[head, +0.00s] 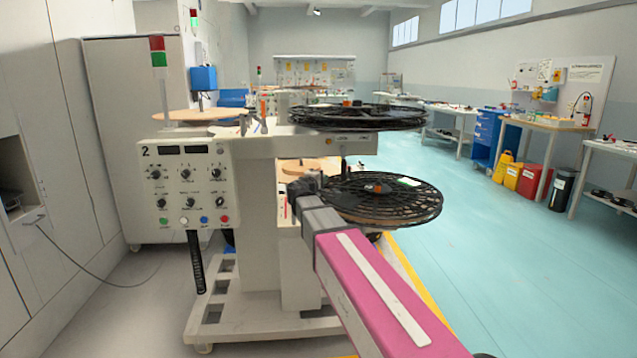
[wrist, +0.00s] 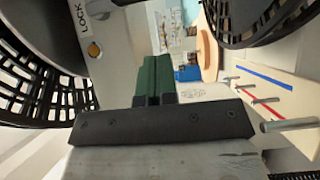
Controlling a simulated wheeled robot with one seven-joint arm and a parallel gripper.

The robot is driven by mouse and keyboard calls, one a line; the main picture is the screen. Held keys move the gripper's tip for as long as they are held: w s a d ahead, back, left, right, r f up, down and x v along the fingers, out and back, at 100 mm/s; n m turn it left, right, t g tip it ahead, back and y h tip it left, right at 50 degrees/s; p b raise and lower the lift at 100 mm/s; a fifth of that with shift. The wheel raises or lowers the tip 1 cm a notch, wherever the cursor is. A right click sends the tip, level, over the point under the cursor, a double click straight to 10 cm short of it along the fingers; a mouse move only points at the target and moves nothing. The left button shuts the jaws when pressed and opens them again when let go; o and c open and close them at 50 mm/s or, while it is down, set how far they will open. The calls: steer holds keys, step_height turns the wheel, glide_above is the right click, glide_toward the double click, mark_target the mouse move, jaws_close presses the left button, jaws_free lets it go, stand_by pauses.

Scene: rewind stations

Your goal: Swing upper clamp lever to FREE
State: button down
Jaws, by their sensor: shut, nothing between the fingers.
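In the head view, a two-level rewind machine (head: 188,178) marked 2 stands in front of me. On its upper arm, below the upper reel (head: 358,116), is a small orange-yellow knob (head: 329,141) beside faint lettering. In the wrist view this round knob (wrist: 93,49) sits next to the word LOCK at the upper left. My gripper (head: 298,188) is by the machine's column, left of the lower reel (head: 382,199). In the wrist view its green fingers (wrist: 154,66) are together and empty, right of the knob and apart from it.
The reels crowd the space above and right of my gripper. In the wrist view, a cream panel (wrist: 272,92) with metal pins and a roller (wrist: 290,125) is at the right. Open blue floor (head: 500,265) lies right of the machine. A grey cabinet (head: 130,130) stands behind it.

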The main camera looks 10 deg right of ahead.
mark_target(344, 171)
steer(key=w+d, duration=0.4)
steer(key=d, duration=0.2)
steer(key=shift+d, duration=0.15)
steer(key=shift+w, duration=0.1)
stand_by(0.3)
